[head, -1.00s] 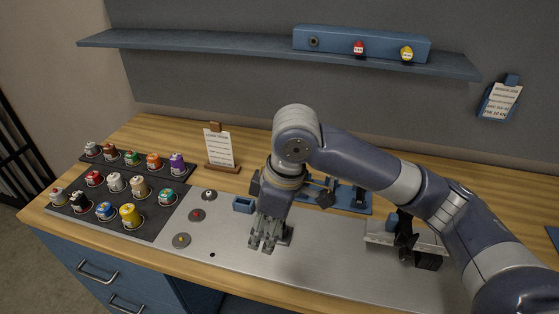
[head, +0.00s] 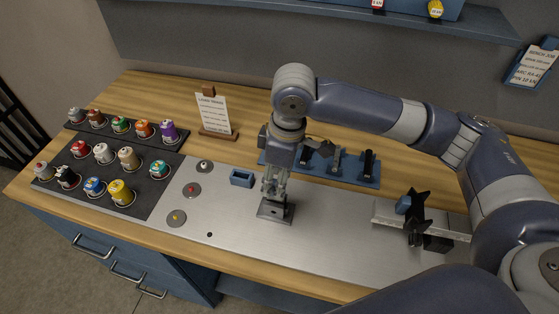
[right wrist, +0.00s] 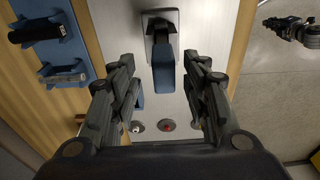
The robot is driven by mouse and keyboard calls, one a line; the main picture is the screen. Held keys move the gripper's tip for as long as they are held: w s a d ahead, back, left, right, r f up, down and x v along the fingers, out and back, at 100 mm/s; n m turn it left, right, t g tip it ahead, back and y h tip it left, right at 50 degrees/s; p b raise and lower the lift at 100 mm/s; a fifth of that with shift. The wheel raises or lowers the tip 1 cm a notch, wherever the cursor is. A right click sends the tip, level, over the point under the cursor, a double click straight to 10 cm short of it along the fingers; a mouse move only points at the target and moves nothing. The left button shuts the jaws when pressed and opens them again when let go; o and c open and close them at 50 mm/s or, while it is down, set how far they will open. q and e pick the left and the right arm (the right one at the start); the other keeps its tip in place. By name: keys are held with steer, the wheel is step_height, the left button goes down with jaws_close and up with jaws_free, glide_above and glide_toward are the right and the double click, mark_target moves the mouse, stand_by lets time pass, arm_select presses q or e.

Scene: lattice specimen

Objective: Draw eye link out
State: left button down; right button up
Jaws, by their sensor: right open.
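A blue bar (right wrist: 164,72), seemingly the eye link, stands up from a dark base (right wrist: 159,22) in the right wrist view. My right gripper (right wrist: 160,88) is open, one finger on each side of the bar, with gaps visible. In the head view the dark base (head: 276,212) sits on the metal plate, with my right gripper (head: 275,188) pointing down just above it; the fingers hide the bar there. My left gripper (right wrist: 297,30) seems to be the dark shape over the floor in the right wrist view; its fingers are too small to read.
A blue rack (head: 362,183) with dark pieces stands behind the base. A small blue box (head: 242,178) and several round discs lie left. Colored capped pieces fill a dark board (head: 139,203). A sign (head: 213,115) stands behind.

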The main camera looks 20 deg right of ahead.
steer(key=shift+s+a+f, duration=0.1)
steer(key=shift+a+f, duration=0.05)
steer(key=shift+f, duration=0.3)
steer(key=shift+s+a+f, duration=0.1)
steer(key=shift+f, duration=0.3)
steer(key=shift+w+f, duration=0.1)
steer(key=c, duration=1)
jaws_close()
